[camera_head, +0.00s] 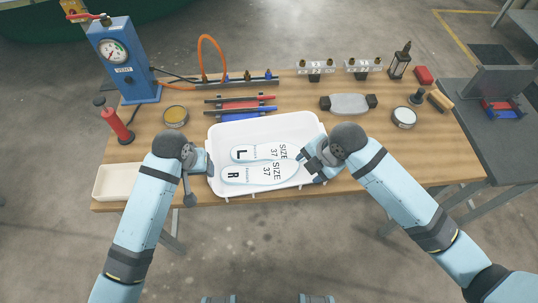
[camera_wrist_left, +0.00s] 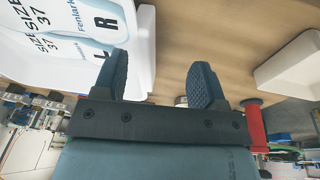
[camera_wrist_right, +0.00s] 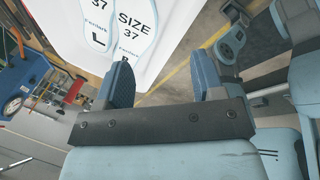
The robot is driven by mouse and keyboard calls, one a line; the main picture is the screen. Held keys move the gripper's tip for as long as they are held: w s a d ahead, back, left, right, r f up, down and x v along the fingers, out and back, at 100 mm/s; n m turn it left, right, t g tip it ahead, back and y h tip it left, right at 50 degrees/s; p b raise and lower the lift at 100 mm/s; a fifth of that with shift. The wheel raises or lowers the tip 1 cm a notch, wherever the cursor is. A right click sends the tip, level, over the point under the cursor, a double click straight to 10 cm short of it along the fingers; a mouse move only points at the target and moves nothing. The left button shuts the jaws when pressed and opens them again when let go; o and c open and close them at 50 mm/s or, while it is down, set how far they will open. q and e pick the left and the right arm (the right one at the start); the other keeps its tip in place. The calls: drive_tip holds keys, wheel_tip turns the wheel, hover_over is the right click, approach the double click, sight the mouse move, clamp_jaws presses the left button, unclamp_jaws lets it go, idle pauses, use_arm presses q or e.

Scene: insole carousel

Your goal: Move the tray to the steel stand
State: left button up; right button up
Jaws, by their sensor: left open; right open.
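The white tray (camera_head: 218,128) lies on the wooden bench near its front edge. Two pale insoles (camera_head: 262,172), marked L and R, size 37, lie in it. My left gripper (camera_head: 207,163) is open at the tray's left side. In the left wrist view (camera_wrist_left: 160,68) the tray's edge shows between its fingers. My right gripper (camera_head: 318,164) is open at the tray's right side. The right wrist view (camera_wrist_right: 162,70) shows the tray's edge running between its fingers. I cannot tell if either touches the tray. A dark grey metal stand (camera_head: 462,100) is at the right, probably the steel stand.
Red and blue parts (camera_head: 502,108) are on the grey stand. A cream bin (camera_head: 118,182) and red hand tool (camera_head: 116,124) are left of the tray. Behind it are red and blue bars (camera_head: 240,105); a grey block (camera_head: 348,103) is behind right. Bare wood (camera_head: 425,155) lies to the right.

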use_arm(q)
wheel_tip(320, 180, up, 2)
drive_tip(key=r+g, duration=0.1)
hover_over(212, 155)
drive_tip(key=s+a, duration=0.1)
drive_tip(key=s, duration=0.1)
drive_tip(key=shift+s+a+f+n, duration=0.15)
drive_tip(key=shift+a+f+n, duration=0.1)
drive_tip(key=shift+n, duration=0.15)
drive_tip(key=shift+n+g+y, duration=0.5)
drive_tip(key=shift+g, duration=0.1)
drive_tip(key=w+r, duration=0.2)
drive_tip(key=w, duration=0.1)
drive_tip(key=w+r, duration=0.1)
drive_tip(key=shift+w+d+r, duration=0.15)
drive_tip(key=shift+d+r, duration=0.1)
drive_tip(key=shift+d, duration=0.15)
use_arm(e)
drive_tip(key=w+d+r+n+g+h, duration=0.2)
drive_tip(key=w+d+r+n+h, duration=0.1)
drive_tip(key=w+d+n, duration=0.4)
drive_tip(key=w+r+n, duration=0.1)
drive_tip(key=w+n, duration=0.2)
drive_tip(key=n, duration=0.2)
use_arm(q)
drive_tip(key=shift+f, duration=0.15)
